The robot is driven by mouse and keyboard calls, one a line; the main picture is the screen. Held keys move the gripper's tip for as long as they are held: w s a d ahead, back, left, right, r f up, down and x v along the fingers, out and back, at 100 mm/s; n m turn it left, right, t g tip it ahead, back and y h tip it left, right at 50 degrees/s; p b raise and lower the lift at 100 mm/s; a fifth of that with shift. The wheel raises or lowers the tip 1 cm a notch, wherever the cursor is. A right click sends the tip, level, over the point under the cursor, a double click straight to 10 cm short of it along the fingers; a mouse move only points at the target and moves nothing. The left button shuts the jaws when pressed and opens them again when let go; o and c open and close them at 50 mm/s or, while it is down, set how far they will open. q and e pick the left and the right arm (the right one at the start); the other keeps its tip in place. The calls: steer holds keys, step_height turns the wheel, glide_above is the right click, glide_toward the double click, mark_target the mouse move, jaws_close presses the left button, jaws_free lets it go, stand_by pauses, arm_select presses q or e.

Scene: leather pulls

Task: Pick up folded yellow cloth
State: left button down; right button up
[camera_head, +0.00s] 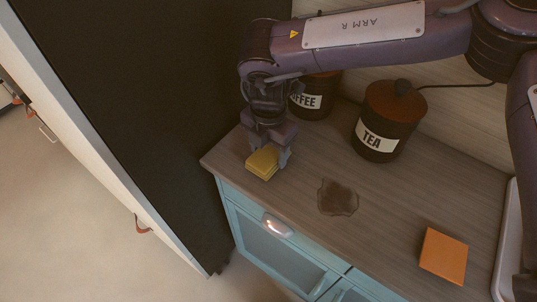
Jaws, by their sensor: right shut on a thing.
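The folded yellow cloth (262,163) is at the left end of the wooden counter, near its front edge. My right gripper (270,153) points down over it and is shut on it. The gripper hides the cloth's back part. I cannot tell whether the cloth is still touching the counter. My left gripper is not in view.
Two dark canisters stand behind on the counter (400,215), one labelled TEA (385,120), the other COFFEE (315,98), partly behind my arm. An orange square (443,256) lies at the right. A tall dark panel (130,90) stands left.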

mark_target(268, 152)
steer(key=shift+r, duration=0.15)
steer(key=shift+c, duration=0.4)
steer(key=shift+r, duration=0.25)
step_height(268, 152, up, 19)
steer(key=shift+r, duration=0.15)
